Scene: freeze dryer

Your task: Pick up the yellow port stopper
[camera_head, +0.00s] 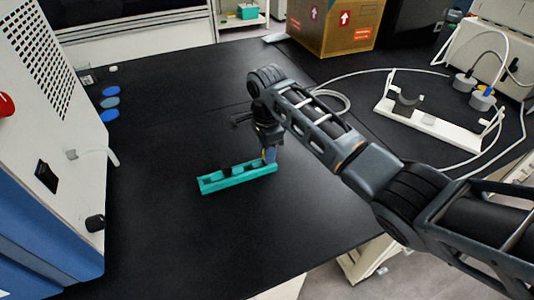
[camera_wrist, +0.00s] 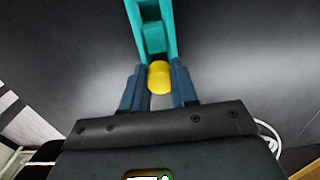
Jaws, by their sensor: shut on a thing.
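The yellow port stopper (camera_wrist: 159,78) shows between the two fingers of my gripper (camera_wrist: 159,88) in the wrist view. The fingers are shut on it, one on each side. It is at the near end of a teal holder (camera_wrist: 153,38). I cannot tell whether it still rests in the holder or is clear of it. In the head view the teal holder (camera_head: 225,180) lies on the black bench top, and my gripper (camera_head: 270,155) points down at its right end. The stopper is mostly hidden there by the gripper.
A white and blue machine (camera_head: 60,130) stands at the left, with several blue discs (camera_head: 110,103) beside it. A cardboard box (camera_head: 335,25) stands at the back. A white rack with tubing (camera_head: 430,125) lies at the right. The bench around the holder is clear.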

